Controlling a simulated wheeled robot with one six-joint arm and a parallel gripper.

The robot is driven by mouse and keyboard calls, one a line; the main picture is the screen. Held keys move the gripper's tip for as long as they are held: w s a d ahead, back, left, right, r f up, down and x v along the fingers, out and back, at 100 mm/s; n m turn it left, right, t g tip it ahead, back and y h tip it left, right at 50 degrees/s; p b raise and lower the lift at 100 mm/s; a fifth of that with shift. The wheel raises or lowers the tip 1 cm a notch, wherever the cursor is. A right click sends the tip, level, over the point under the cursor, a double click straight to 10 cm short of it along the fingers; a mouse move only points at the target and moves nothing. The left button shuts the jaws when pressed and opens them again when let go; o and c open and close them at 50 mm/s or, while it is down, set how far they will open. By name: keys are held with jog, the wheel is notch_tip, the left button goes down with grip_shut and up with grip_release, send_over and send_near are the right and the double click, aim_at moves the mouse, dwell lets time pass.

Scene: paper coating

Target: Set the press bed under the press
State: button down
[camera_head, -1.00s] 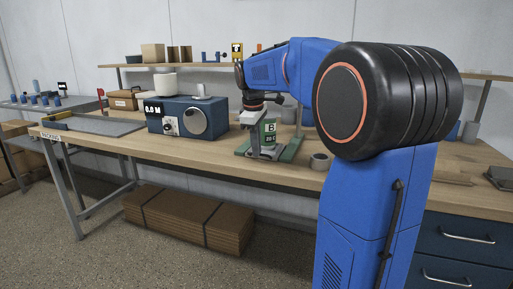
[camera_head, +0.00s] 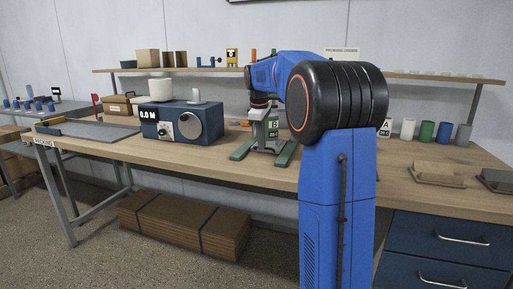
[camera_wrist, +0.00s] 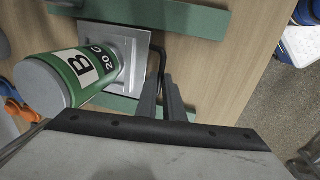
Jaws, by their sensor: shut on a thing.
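A press with long green feet stands on the wooden bench (camera_head: 330,180); one green foot (camera_head: 243,149) shows in the head view. In the wrist view, a green and grey cylinder marked B and 20 C (camera_wrist: 72,75) is above or on a square metal plate, which looks like the press bed (camera_wrist: 133,42). I cannot tell whether they touch. Green strips (camera_wrist: 190,17) of the press lie on both sides of the plate. My gripper (camera_wrist: 162,95) is shut on a thin dark bent handle beside the plate. In the head view my wrist hides part of the press.
A blue box reading 0.0 M (camera_head: 183,123) stands left of the press. A grey tray (camera_head: 95,128) lies further left. A shelf (camera_head: 215,69) runs behind. My arm hides the bench middle.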

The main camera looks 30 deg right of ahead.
aim_at(267, 144)
jog(key=w+d, duration=0.1)
jog(key=d, duration=0.1)
jog(key=w+d, duration=0.2)
jog(key=shift+w+d, duration=0.2)
jog(key=shift+w+d+r, duration=0.1)
jog(key=c, duration=1.9)
grip_release()
jog(key=shift+d, duration=0.15)
notch_tip(267, 144, up, 17)
jog(key=s+a, duration=0.2)
jog(key=shift+a, duration=0.3)
